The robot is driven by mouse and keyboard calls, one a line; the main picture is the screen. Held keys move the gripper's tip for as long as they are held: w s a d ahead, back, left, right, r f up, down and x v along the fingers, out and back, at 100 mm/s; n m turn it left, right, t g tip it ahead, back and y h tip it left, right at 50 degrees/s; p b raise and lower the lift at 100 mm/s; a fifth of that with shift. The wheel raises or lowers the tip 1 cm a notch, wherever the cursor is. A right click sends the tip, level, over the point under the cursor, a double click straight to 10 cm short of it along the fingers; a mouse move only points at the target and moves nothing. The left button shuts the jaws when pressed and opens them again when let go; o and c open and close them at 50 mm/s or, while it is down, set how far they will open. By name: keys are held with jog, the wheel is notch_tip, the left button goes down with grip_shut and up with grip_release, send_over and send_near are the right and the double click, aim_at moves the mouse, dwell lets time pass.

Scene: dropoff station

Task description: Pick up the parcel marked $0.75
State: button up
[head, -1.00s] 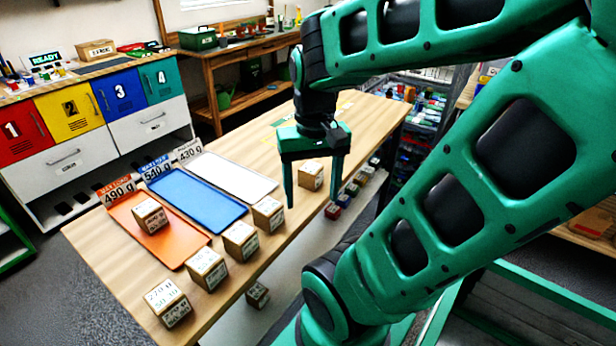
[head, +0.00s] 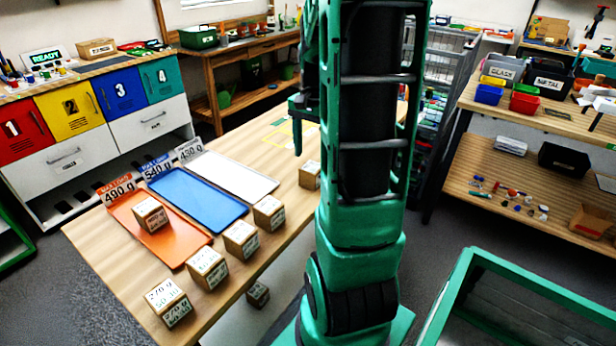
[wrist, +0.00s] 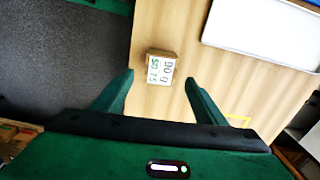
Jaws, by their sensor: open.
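The parcel marked $0.75 (wrist: 161,68) is a small cardboard box with a white label reading 90 g and $0.75. It sits on the wooden table, ahead of my open gripper (wrist: 157,84) and roughly between the lines of its two fingers, apart from them. Nothing is between the fingers. In the head view, a parcel (head: 309,175) stands at the table's right side, partly hidden by my arm; its label is unreadable there. My gripper is mostly hidden behind my arm in that view.
Orange (head: 178,240), blue (head: 205,200) and white (head: 240,177) trays lie on the table (head: 110,250). A parcel (head: 150,215) sits on the orange tray. Several parcels (head: 207,268) line the near edge. A yellow outline (head: 290,133) marks the far end.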

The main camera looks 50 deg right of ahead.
aim_at(311, 167)
jog(key=shift+a+f, duration=0.2)
jog(key=shift+f, duration=1.45)
jog(key=shift+a+f, duration=0.15)
jog(key=shift+f, duration=1.5)
jog(key=shift+c, duration=0.3)
jog(key=c, duration=1.1)
jog(key=shift+r, duration=0.1)
